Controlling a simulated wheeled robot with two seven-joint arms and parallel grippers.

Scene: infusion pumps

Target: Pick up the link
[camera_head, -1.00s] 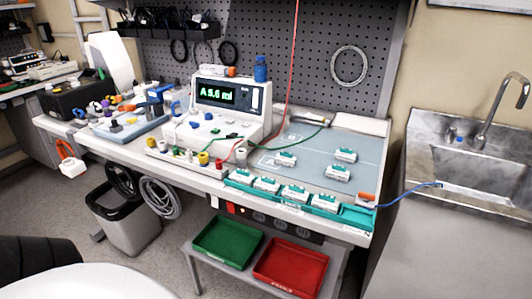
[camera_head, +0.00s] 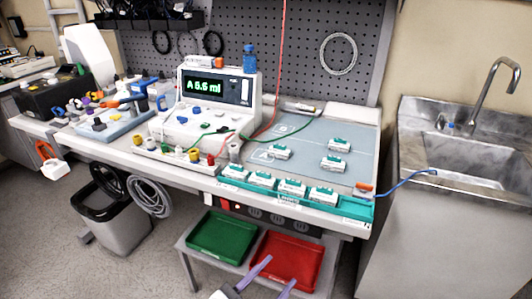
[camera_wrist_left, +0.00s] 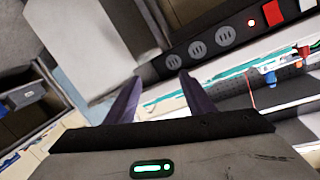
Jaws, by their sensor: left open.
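Several small white blocks with teal tops, which may be the links, are in view in the head view. A row of them, with one block (camera_head: 291,188) near its middle, sits in a teal tray (camera_head: 347,209) along the bench's front edge. Another block (camera_head: 334,163) and a further one (camera_head: 279,152) lie on the grey-blue mat behind. My left gripper (camera_head: 274,277) is low at the bottom edge, in front of the bench and well below the blocks. It also shows in the left wrist view (camera_wrist_left: 160,79), open and empty between its fingers. My right gripper is out of view.
A white pump unit (camera_head: 215,105) with a green display stands behind the tray's left end. Below the bench, a shelf holds a green bin (camera_head: 221,235) and a red bin (camera_head: 285,258). A sink (camera_head: 480,150) is at the right. The mat has bare room around its blocks.

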